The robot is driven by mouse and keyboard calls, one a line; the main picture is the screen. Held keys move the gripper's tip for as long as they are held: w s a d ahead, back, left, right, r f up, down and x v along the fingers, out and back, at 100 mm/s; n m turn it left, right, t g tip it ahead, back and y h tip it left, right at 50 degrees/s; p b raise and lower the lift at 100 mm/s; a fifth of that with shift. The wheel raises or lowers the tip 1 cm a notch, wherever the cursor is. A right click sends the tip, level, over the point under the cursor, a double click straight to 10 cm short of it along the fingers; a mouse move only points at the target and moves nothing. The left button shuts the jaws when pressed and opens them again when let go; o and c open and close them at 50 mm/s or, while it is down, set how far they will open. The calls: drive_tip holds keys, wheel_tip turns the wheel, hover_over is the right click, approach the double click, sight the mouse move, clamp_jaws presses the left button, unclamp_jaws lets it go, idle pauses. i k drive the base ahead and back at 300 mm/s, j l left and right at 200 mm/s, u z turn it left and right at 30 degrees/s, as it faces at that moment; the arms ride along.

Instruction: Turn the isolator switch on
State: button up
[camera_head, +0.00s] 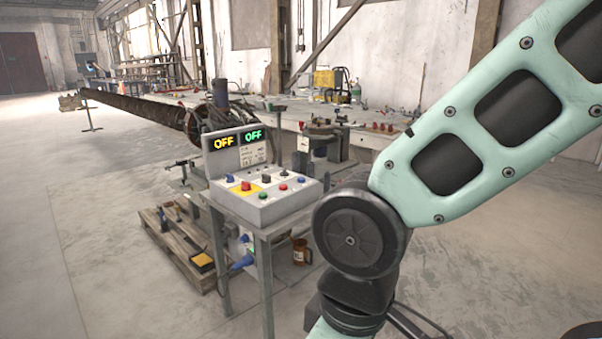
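A grey control console (268,208) stands on a metal stand left of my arm. Its upright panel carries two displays (238,138), one yellow and one green, both reading OFF. Several coloured knobs and buttons sit on its sloped face, among them a red one on a yellow plate (245,187). Below the console, a small grey box (246,242) with a blue plug (242,263) is on the stand. I cannot tell for sure which control is the isolator switch. My arm crosses the right side, and my gripper is out of view.
A wooden pallet (178,238) with tools lies on the floor left of the stand. An orange mug-like container (300,252) is under it. A long auger (140,108) runs to the back left. A workbench (375,138) stands behind. The floor at left is clear.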

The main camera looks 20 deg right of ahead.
sight(246, 186)
drive_tip(key=i+z, duration=0.1)
drive_tip(key=i, duration=0.7)
drive_tip(key=i+j+z, duration=0.1)
drive_tip(key=i, duration=0.7)
drive_tip(key=i+j+z, duration=0.1)
drive_tip(key=i, duration=0.65)
drive_tip(key=j, duration=0.1)
